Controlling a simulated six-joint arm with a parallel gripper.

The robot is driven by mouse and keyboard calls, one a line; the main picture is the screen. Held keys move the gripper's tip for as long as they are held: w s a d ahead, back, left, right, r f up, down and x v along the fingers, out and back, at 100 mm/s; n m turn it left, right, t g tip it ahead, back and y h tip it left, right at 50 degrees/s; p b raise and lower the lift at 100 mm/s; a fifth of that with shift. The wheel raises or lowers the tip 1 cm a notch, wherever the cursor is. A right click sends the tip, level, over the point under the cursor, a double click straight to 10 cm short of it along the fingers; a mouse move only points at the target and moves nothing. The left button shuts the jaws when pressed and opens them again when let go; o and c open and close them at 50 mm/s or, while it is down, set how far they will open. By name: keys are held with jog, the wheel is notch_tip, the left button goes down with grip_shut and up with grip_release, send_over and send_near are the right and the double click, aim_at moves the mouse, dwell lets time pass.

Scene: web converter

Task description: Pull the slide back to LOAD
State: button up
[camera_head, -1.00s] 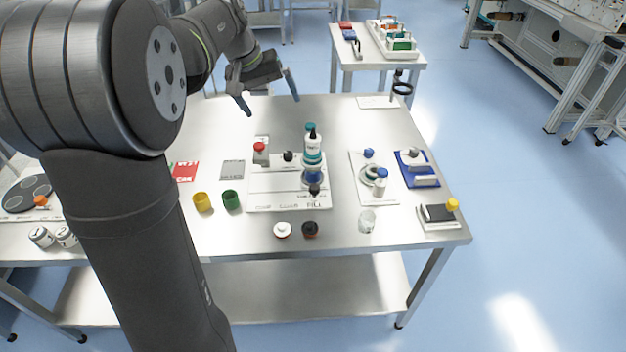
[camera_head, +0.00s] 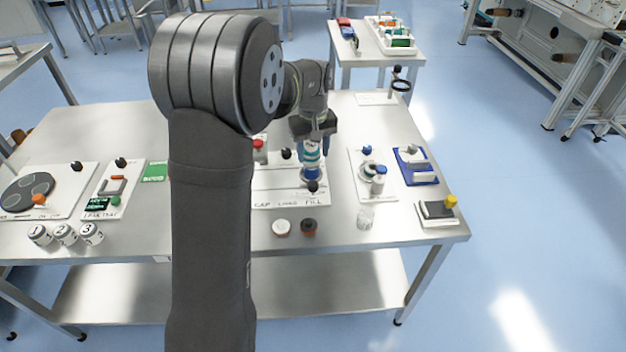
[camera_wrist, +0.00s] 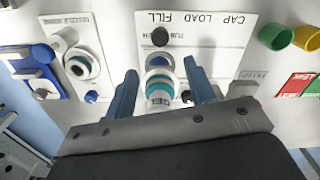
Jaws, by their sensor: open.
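The white slide plate (camera_head: 270,187) lies mid-table, lettered CAP, LOAD and FILL along its near edge; it also shows in the wrist view (camera_wrist: 215,45). A teal-banded bottle (camera_head: 311,163) stands upright at its FILL end, and shows end-on in the wrist view (camera_wrist: 160,88). A black knob (camera_head: 313,187) sits just in front of the bottle, by FILL; the wrist view shows it too (camera_wrist: 160,37). My gripper (camera_head: 313,143) is above the bottle, pointing down. In the wrist view its blue fingers (camera_wrist: 162,84) are apart, one either side of the bottle, with gaps visible.
A red button (camera_head: 259,143) and another black knob (camera_head: 286,153) stand behind the plate.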

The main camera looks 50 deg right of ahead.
aim_at(313, 183)
notch_tip(313, 183, down, 11)
jog(key=shift+f, duration=0.1)
dwell(0.3)
